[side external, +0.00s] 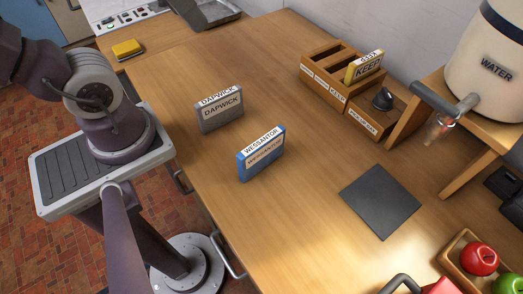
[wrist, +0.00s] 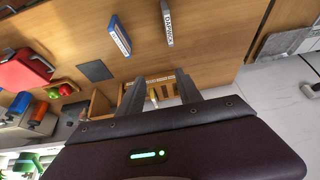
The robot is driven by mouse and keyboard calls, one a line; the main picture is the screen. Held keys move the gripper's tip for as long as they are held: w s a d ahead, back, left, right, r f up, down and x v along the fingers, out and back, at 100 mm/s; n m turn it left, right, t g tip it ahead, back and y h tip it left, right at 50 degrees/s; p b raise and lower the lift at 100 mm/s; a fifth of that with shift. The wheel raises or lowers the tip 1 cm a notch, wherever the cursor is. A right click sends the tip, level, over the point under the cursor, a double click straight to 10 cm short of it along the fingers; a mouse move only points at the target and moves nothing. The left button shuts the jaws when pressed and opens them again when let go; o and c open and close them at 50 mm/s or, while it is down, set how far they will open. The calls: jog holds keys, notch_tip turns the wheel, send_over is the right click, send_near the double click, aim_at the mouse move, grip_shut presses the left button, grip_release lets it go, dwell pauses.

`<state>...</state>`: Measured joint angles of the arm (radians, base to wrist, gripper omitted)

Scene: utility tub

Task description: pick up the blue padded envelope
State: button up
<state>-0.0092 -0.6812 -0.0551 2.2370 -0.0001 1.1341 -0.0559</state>
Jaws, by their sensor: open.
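No padded envelope is recognisable. My gripper (wrist: 152,83) is open and empty, with both fingers showing in the wrist view and apart from both cases. The side view does not show my fingers.
A wooden rack (side external: 324,83) with labelled slots holds a yellow case (side external: 364,67) marked KEEP. A dark square mat (side external: 380,201) lies flat at the right. A water tank (side external: 492,60) stands on a wooden stand. Table around the blue case is clear.

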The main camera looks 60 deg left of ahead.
aim_at(262, 154)
jog(key=w+d+n+g, duration=0.1)
jog(key=w+d+g, duration=0.45)
jog(key=d, duration=0.55)
notch_tip(262, 154, down, 27)
jog(key=shift+a, duration=0.15)
grip_shut()
